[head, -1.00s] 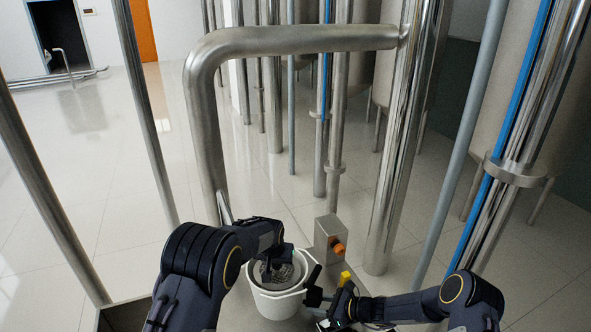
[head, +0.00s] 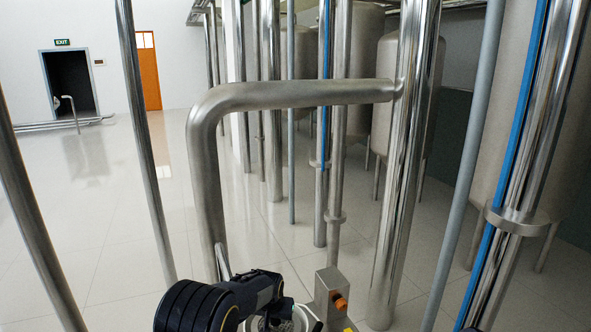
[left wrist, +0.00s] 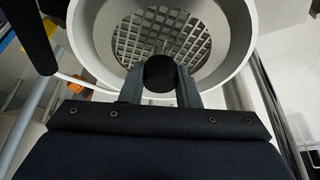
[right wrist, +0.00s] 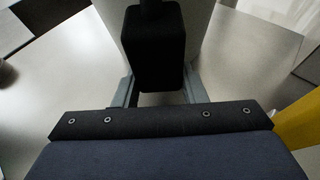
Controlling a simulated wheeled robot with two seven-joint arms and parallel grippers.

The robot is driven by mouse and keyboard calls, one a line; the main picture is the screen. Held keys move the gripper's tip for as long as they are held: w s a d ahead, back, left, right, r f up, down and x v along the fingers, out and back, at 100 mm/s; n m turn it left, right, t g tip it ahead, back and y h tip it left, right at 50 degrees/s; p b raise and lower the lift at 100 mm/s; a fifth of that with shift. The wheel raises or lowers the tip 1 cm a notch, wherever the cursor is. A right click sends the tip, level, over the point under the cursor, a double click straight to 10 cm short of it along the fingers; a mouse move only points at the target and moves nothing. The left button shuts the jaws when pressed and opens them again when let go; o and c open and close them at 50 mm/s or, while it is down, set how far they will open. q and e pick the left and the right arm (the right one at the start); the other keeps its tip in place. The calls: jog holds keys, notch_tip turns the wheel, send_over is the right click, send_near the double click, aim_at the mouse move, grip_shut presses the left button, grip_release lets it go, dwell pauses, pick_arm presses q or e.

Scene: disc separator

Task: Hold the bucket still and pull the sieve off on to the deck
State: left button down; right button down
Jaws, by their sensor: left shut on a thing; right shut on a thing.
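The white bucket (left wrist: 240,40) fills the top of the left wrist view, with the round sieve (left wrist: 190,42) and its square mesh inside its rim. My left gripper (left wrist: 158,80) is shut on a black grip in front of the mesh. How far the sieve sits in the bucket I cannot tell. My right gripper (right wrist: 156,88) is shut on a black handle (right wrist: 155,45) at the bucket's pale side wall (right wrist: 208,28). In the head view only a sliver of the bucket shows at the bottom edge, beside my left wrist; my right gripper is out of that view.
A flat steel deck (right wrist: 255,60) lies around the bucket in the right wrist view. A steel box with an orange knob (head: 341,303) stands just behind the bucket. A bent steel pipe (head: 290,95) and upright pipes rise beyond it. A black bar (left wrist: 30,35) shows upper left.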

pick_arm(q)
jog(key=shift+r, duration=2.65)
